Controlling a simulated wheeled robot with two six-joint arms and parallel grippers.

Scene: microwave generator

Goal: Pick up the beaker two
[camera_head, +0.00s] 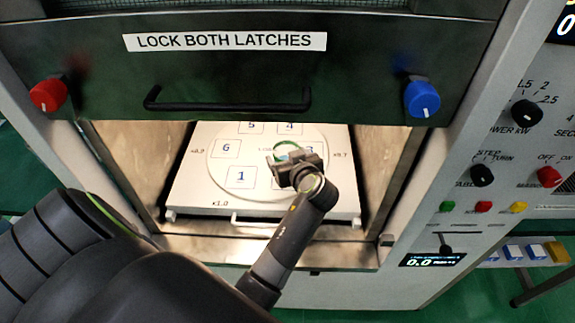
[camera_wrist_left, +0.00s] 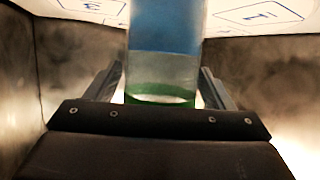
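Beaker two shows as a clear beaker with a green band and blue contents in the left wrist view (camera_wrist_left: 163,70). In the head view its green-edged rim (camera_head: 287,148) shows behind my left gripper (camera_head: 298,168). The beaker is inside the microwave chamber over the numbered turntable (camera_head: 222,180). In the left wrist view the fingers of my left gripper (camera_wrist_left: 162,88) lie on either side of the beaker, very close to its walls. I cannot tell whether both fingers touch it. The beaker's base is hidden in the head view. My right gripper is out of view.
The raised door (camera_head: 230,80), with its handle and red and blue latch knobs, hangs above the opening. Chamber walls stand left and right (camera_head: 382,160). A white tray (camera_head: 185,195) with a front handle bears the turntable. The control panel (camera_head: 510,140) is at right.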

